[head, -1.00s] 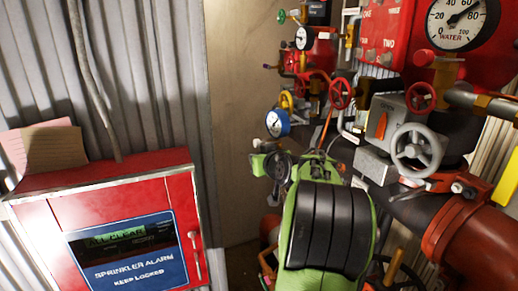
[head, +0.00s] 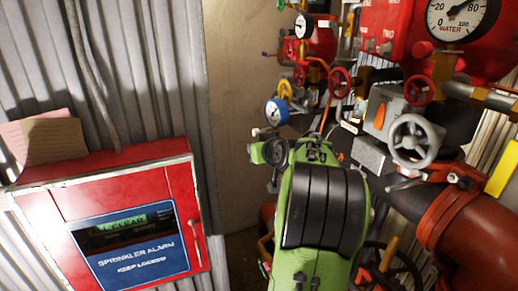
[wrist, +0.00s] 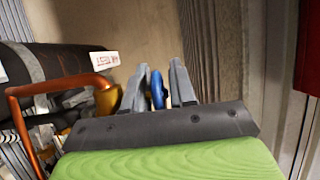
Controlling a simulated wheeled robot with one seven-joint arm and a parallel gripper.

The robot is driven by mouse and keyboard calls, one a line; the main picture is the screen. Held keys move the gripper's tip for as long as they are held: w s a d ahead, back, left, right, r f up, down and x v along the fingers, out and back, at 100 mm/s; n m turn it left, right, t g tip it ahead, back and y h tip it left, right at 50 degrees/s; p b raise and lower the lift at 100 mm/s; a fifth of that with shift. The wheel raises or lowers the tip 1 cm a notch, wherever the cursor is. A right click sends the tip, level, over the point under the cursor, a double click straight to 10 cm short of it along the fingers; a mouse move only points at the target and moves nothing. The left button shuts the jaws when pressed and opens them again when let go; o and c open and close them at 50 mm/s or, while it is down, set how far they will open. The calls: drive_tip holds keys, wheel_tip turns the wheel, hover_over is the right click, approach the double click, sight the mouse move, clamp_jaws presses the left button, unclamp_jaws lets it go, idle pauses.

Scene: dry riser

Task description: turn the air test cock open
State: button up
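I cannot tell for sure which fitting is the air test cock; no readable label marks it. Small valves and handles cluster at the upper middle of the head view, among them a yellow handle (head: 286,90) just above a blue-rimmed gauge (head: 277,112). My gripper (wrist: 157,72) shows in the wrist view with its two dark fingers apart. A blue rounded edge (wrist: 157,88) appears between the fingers; I cannot tell whether they touch it. A yellow part (wrist: 108,99) is just left of the left finger. In the head view my green arm hides the fingertips.
A grey handwheel (head: 415,141), red handwheels (head: 340,82) and a large red pipe (head: 458,222) crowd the right. A red sprinkler alarm cabinet (head: 180,205) is at left. In the wrist view an orange bent rod (wrist: 16,115) and dark pipe (wrist: 60,65) lie left.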

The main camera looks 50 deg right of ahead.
drive_tip(key=b+v, duration=0.2)
drive_tip(key=v, duration=1.3)
drive_tip(key=shift+s+r, duration=0.15)
drive_tip(key=shift+s, duration=0.2)
drive_tip(key=shift+a, duration=0.1)
